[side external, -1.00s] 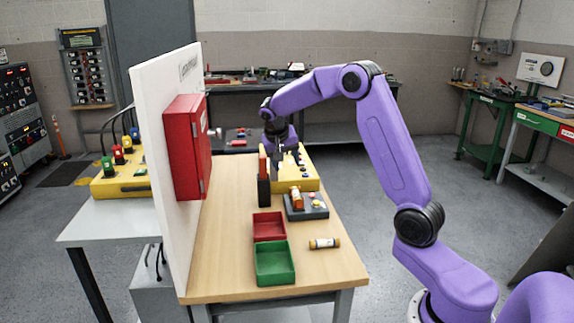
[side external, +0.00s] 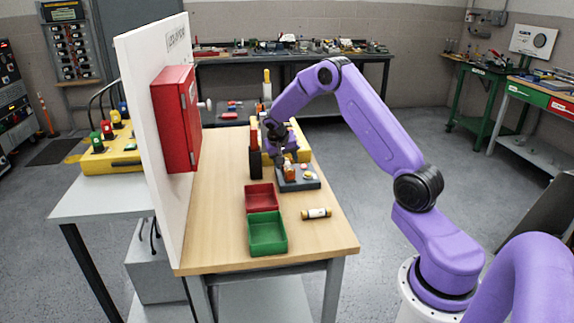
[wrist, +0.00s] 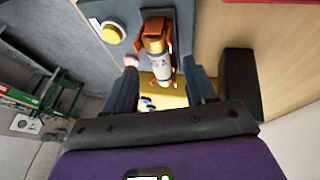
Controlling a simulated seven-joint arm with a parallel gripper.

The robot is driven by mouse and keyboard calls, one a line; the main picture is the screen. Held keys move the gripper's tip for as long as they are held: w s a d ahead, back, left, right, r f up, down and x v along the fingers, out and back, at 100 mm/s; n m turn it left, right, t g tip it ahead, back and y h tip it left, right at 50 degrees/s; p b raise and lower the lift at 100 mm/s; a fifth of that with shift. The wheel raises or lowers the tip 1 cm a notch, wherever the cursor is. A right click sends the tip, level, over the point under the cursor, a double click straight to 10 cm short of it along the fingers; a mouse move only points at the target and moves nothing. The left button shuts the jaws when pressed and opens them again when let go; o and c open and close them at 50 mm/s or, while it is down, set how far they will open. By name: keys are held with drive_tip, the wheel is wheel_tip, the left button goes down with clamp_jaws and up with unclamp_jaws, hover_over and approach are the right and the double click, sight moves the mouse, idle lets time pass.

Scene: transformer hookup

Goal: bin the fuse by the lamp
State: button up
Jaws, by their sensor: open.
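A fuse (side external: 289,171) with an orange end stands in a clip on the grey block (side external: 312,185), which also carries a yellow lamp (wrist: 113,32). In the wrist view the fuse (wrist: 155,68) has a white label and orange clips, and lies between my two spread fingers. My gripper (side external: 284,157) is open, pointing down just above the fuse; contact cannot be told. A second fuse (side external: 316,213) lies loose on the table. A red bin (side external: 262,209) and a green bin (side external: 267,247) stand to its left, both empty.
A yellow box (side external: 303,145) is behind the grey block. A white panel with a red cabinet (side external: 178,120) bounds the table's left. The front of the table (side external: 225,262) is clear.

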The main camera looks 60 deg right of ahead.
sight(288, 167)
drive_tip(key=shift+x, duration=1.4)
drive_tip(key=shift+r, duration=0.1)
clamp_jaws()
